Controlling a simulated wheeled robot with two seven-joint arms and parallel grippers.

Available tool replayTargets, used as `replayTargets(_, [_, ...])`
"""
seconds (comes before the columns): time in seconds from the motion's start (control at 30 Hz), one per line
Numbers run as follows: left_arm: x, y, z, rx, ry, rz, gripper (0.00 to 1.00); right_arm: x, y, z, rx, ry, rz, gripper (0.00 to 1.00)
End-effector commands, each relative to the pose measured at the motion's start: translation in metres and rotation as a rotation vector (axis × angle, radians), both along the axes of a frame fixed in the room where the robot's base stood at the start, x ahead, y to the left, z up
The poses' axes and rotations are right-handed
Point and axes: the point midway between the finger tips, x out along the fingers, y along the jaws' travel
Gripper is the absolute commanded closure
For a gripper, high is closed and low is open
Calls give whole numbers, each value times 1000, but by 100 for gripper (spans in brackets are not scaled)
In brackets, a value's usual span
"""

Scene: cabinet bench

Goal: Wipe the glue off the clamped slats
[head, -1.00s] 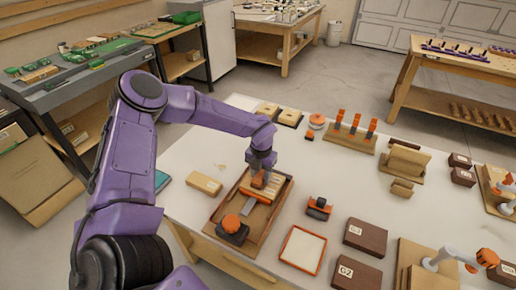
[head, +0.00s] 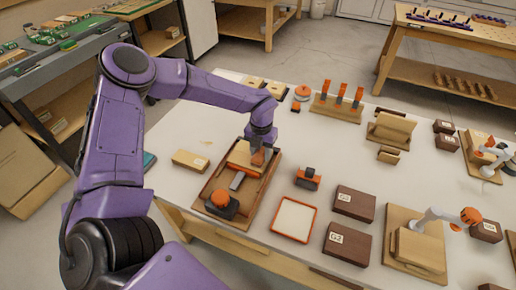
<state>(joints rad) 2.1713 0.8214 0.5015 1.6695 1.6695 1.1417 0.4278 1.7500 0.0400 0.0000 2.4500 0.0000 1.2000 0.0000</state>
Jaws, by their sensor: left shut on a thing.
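A brown wooden tray (head: 207,183) lies on the white bench. The pale slats (head: 240,155) lie side by side in its far part, with an orange bar along their near edge. A grey bar (head: 237,181) and a dark clamp with an orange round knob (head: 220,199) are nearer in the tray. My left gripper (head: 258,154) is over the right part of the slats. It is shut on a small orange-brown block (head: 258,158), which is low at the slats; contact is hard to tell. I cannot make out any glue. My right gripper is out of view.
A pale block (head: 190,160) lies left of the tray. An orange-rimmed pale tray (head: 294,219), an orange-and-black tool (head: 308,178) and dark brown boxes (head: 348,243) stand to the right. Upright orange-handled tools (head: 341,93) stand behind. Bare bench shows between them.

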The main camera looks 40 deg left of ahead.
Motion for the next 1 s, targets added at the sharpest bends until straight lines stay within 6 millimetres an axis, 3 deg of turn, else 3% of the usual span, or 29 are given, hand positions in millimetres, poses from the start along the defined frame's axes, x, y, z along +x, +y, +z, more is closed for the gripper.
replayTargets(0.2, [3, -15, -1, 0, 0, -1, 81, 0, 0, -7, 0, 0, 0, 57])
replayTargets(0.47, [4, -16, 0, 0, 0, 0, 81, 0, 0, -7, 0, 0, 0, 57])
replayTargets(1.0, [-2, 7, -2, 0, 2, 2, 81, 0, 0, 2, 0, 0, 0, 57])
